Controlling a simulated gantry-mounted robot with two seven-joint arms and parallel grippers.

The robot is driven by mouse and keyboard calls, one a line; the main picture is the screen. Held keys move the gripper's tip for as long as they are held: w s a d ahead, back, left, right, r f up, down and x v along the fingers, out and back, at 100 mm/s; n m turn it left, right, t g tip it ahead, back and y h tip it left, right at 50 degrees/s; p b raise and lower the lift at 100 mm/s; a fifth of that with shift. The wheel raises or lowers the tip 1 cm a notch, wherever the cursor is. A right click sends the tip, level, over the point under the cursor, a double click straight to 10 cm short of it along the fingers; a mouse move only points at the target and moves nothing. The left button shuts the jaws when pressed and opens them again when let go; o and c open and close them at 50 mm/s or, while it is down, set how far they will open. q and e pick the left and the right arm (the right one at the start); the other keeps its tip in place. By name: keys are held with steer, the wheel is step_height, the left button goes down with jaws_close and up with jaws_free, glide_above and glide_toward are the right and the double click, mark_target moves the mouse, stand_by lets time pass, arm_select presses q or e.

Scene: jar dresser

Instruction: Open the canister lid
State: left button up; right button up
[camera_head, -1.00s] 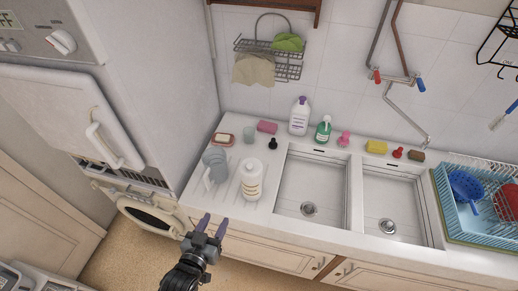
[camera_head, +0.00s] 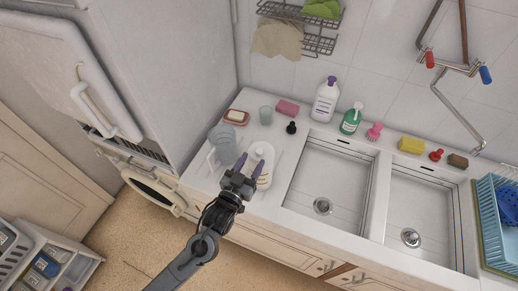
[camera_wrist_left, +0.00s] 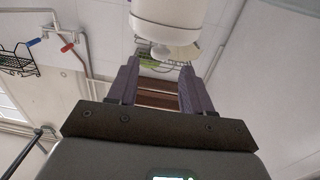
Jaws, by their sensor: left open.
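The white canister (camera_head: 265,178) stands on the counter left of the sinks, with its lid (camera_head: 261,150) on top. My left gripper (camera_head: 249,165) is open at the canister's near side and partly covers its body. In the left wrist view the canister (camera_wrist_left: 168,12) shows upside down at the top edge, with a small rounded knob (camera_wrist_left: 160,51) pointing down toward the space between the fingers. The two fingers (camera_wrist_left: 160,78) are apart with nothing between them. I cannot tell whether they touch the canister. My right gripper is not in view.
A grey-blue pitcher (camera_head: 222,146) stands close left of the canister. A cup (camera_head: 265,115), a soap dish (camera_head: 236,118), a pink sponge (camera_head: 287,107) and a black stopper (camera_head: 291,128) lie behind it. The sink (camera_head: 325,178) is to the right.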

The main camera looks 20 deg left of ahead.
mark_target(257, 154)
arm_select(q)
steer(key=shift+w+d, duration=0.15)
steer(key=shift+w, duration=1.3)
steer(key=shift+w+d, duration=0.1)
steer(key=shift+w, duration=1.35)
steer(key=shift+c, duration=0.3)
jaws_close()
